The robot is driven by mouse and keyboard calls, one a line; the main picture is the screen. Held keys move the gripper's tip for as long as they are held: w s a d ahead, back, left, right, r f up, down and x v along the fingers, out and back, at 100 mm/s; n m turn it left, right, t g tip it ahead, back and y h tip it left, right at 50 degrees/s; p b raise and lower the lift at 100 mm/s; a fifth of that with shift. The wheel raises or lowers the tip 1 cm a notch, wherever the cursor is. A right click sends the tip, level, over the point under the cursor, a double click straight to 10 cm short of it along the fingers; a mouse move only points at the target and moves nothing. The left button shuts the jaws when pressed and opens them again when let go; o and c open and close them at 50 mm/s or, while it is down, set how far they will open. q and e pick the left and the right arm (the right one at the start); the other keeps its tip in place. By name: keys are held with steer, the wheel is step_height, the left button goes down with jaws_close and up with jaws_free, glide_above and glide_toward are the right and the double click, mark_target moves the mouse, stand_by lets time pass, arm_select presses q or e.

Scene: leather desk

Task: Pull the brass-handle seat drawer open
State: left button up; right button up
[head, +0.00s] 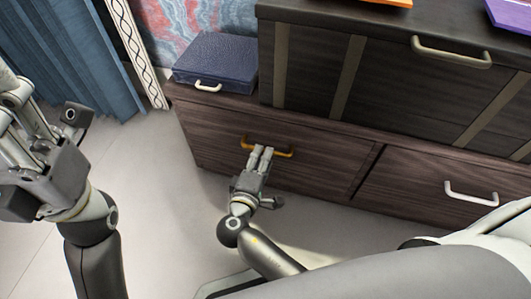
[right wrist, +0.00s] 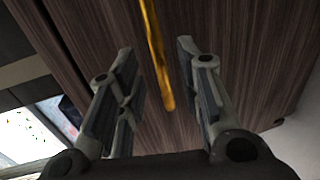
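The seat drawer (head: 325,172) has a dark wood-grain front and looks shut, flush with the cabinet. Its brass handle (head: 284,154) is a yellow bar near the top of the front. My right gripper (head: 262,150) is at the handle, its fingers pointing at the drawer front. In the right wrist view the fingers (right wrist: 157,70) are apart, with the brass handle (right wrist: 156,50) running between them; I see a gap on both sides. My left gripper (head: 22,115) is at the left, well away from the drawer; its finger opening is unclear.
A neighbouring drawer with a silver handle (head: 470,192) is at the right. A blue box (head: 215,58) sits on the ledge above. A dark chest with a pale handle (head: 450,53) stands behind. Blue curtains (head: 75,50) hang at the left. Pale floor (head: 150,210) before the drawer is mostly clear.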

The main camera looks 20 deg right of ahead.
mark_target(275, 134)
steer(key=shift+b+x, duration=0.45)
steer(key=shift+x, duration=1.5)
jaws_close()
